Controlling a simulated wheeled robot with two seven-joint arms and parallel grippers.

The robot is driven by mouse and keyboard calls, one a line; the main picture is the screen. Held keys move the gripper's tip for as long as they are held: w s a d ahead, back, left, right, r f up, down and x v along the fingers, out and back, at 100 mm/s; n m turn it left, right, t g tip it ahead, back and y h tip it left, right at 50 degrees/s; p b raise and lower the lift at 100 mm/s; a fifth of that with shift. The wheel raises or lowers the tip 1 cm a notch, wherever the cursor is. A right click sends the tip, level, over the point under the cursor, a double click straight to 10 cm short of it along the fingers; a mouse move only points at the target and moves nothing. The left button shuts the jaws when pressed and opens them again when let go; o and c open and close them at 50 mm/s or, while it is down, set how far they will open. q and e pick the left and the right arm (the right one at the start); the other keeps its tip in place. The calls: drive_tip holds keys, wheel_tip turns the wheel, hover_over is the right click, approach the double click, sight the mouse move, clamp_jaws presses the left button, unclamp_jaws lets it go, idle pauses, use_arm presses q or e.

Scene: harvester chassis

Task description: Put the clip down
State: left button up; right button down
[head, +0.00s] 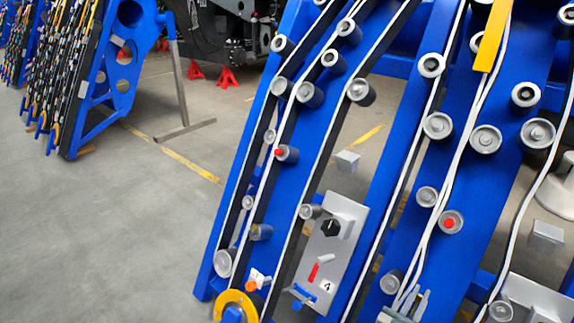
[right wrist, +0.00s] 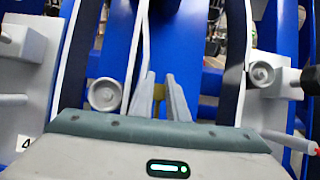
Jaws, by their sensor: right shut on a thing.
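My right gripper (head: 412,303) shows only as grey fingers at the bottom edge of the head view, in front of the blue chassis (head: 475,190). In the right wrist view its two grey fingers (right wrist: 160,95) are close together, pointing at the blue frame between white cables. A small dull yellow-brown piece (right wrist: 158,92) shows between the fingers. It is mostly hidden, and I cannot tell its full shape or whether it touches the chassis. My left gripper is not in view.
Grey rollers (head: 438,126) and white cables stand out along the chassis. A grey plate (head: 346,212) marked 4 carries a black knob and a red-handled lever. A second grey plate (head: 530,295) is at lower right. Open floor (head: 120,230) lies at left.

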use_arm(q)
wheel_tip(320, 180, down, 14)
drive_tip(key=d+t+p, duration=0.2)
drive_tip(key=p, duration=0.2)
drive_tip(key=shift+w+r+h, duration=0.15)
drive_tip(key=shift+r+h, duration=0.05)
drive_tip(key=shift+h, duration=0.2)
use_arm(e)
drive_tip(key=s+a+r+n+t+y, duration=0.1)
drive_tip(key=s+a+r+n+y, duration=0.2)
drive_tip(key=s+r, duration=0.6)
drive_tip(key=s+a+r+n+t+y, duration=0.2)
drive_tip(key=s+a+r+n+y, duration=0.2)
drive_tip(key=r, duration=0.9)
drive_tip(key=s+a+y, duration=0.3)
drive_tip(key=s+a, duration=0.1)
drive_tip(key=shift+s+a+y, duration=0.3)
drive_tip(key=shift+s+a, duration=0.05)
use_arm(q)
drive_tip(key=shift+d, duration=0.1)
